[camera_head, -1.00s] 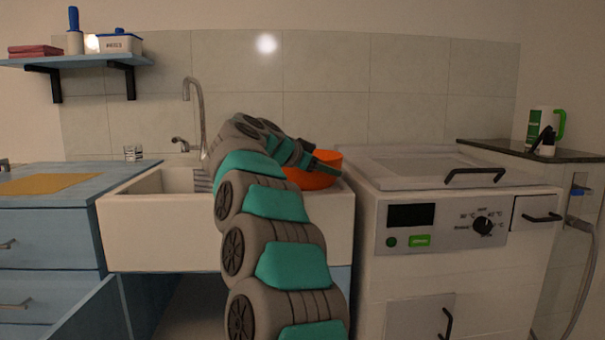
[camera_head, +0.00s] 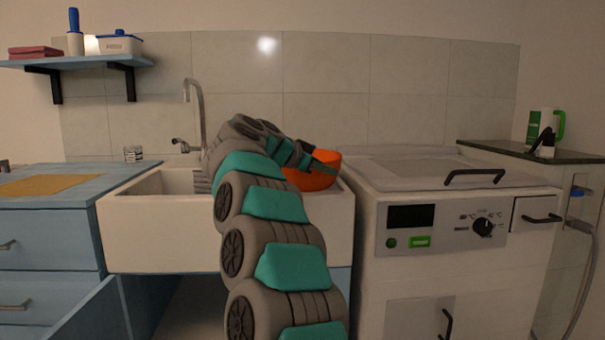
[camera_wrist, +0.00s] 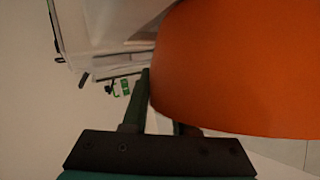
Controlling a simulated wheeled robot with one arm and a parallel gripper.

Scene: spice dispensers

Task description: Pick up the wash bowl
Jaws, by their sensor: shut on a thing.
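The wash bowl (camera_head: 318,174) is a round orange bowl at the right end of the white sink, in the head view. It fills the upper right of the wrist view (camera_wrist: 240,70). My gripper (camera_head: 328,163) reaches it from the left, with its fingers at the bowl's rim. In the wrist view my gripper (camera_wrist: 158,105) is shut on the bowl's wall, one finger outside it and the other partly hidden by the bowl. The bowl sits slightly tilted in the head view.
The white sink (camera_head: 150,235) with a tall faucet (camera_head: 195,105) is to the left. A white washing machine (camera_head: 410,175) stands close on the right. A blue counter (camera_head: 85,170) is on the far left, and an open cabinet door (camera_head: 85,310) juts out below the sink.

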